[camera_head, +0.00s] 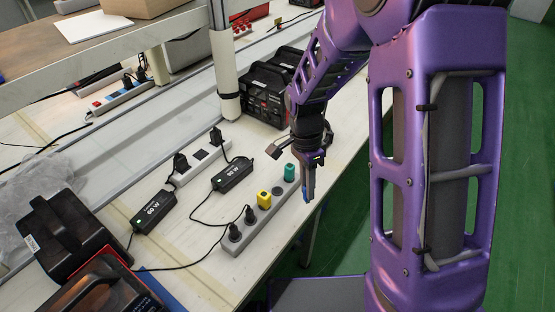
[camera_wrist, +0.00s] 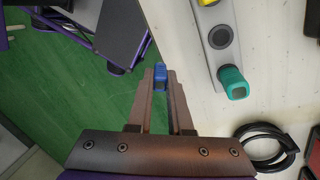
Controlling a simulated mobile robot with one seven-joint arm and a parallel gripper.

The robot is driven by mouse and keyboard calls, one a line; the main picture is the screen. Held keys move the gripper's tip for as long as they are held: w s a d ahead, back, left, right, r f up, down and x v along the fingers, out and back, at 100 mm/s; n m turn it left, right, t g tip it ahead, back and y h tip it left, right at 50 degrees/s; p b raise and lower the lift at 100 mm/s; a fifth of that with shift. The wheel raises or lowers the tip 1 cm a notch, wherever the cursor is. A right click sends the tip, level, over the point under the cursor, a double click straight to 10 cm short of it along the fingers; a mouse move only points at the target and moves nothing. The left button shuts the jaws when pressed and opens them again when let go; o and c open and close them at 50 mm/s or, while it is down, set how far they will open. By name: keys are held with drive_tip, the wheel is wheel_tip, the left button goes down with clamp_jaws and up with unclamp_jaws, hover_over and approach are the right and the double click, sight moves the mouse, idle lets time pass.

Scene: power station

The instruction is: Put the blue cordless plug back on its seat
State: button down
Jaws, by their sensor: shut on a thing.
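My gripper (camera_head: 308,197) is beside the right end of the grey power strip (camera_head: 253,238), near the table's edge. In the wrist view my gripper (camera_wrist: 159,78) is shut on the small blue plug (camera_wrist: 158,70), which sits between the fingertips, apart from the strip. The strip has a round dark empty seat (camera_head: 278,191) between a yellow plug (camera_head: 264,199) and a green plug (camera_head: 290,172). The wrist view also shows this empty seat (camera_wrist: 220,37) to the right of my fingers, with the green plug (camera_wrist: 232,82) beside it.
Black plugs (camera_head: 235,232) fill the strip's near end. Black adapters (camera_head: 232,175) with cables lie left of it, by a white power strip (camera_head: 200,162). A black device (camera_head: 264,94) stands behind. The table's right edge borders a green floor (camera_head: 345,225).

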drive_tip(key=w+a+r+m+t, duration=0.25)
drive_tip(key=w+a+r, duration=0.2)
drive_tip(key=a, duration=0.25)
drive_tip(key=shift+m+g+y, duration=0.25)
drive_tip(key=shift+m+y, duration=0.15)
drive_tip(key=shift+m, duration=0.05)
drive_tip(key=shift+s+f+b, duration=0.15)
drive_tip(key=shift+f+b, duration=1.05)
drive_tip(key=shift+f, duration=0.4)
drive_tip(key=shift+s+f+b, duration=0.15)
drive_tip(key=shift+f+b, duration=1)
drive_tip(key=shift+f, duration=0.45)
drive_tip(key=c, duration=0.8)
unclamp_jaws()
drive_tip(key=shift+o, duration=0.2)
